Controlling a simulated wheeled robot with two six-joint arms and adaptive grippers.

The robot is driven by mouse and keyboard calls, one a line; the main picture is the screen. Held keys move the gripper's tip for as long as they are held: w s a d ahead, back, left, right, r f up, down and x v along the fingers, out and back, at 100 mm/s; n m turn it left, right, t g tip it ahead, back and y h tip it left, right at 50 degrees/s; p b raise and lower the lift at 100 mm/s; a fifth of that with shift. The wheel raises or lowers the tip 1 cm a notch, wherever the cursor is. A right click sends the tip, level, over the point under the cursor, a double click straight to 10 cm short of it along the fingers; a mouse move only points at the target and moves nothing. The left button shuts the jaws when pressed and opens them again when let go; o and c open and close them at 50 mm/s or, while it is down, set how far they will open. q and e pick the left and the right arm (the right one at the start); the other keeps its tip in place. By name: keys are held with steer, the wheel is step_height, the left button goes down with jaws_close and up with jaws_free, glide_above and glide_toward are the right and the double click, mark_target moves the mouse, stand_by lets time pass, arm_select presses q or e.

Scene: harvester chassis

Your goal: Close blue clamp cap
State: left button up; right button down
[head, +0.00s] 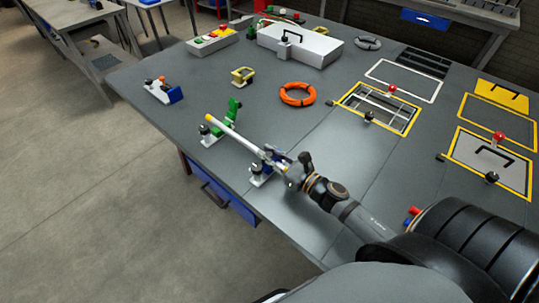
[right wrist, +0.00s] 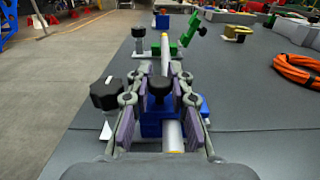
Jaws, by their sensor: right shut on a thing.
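The blue clamp (head: 258,181) stands near the front edge of the table, with its blue cap (right wrist: 151,124) and a black knob (right wrist: 158,88) between my fingers in the right wrist view. My right gripper (head: 279,163) is shut on the cap; it also shows in the right wrist view (right wrist: 158,98). A white pipe (head: 238,138) with a yellow end runs through the clamp area; it shows below the fingers too (right wrist: 173,135). The fingers hide how the cap sits on the pipe. My left gripper is out of view.
A green clamp (head: 235,106) stands raised at the pipe's far end. A second black knob (right wrist: 104,94) is left of my fingers. An orange hose coil (head: 297,95) and a yellow part (head: 242,76) lie farther back. The table (head: 270,127) is clear between them.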

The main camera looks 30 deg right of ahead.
steer(key=shift+f, duration=0.15)
stand_by(0.3)
steer(key=c, duration=1.5)
jaws_free()
steer(key=o, duration=0.3)
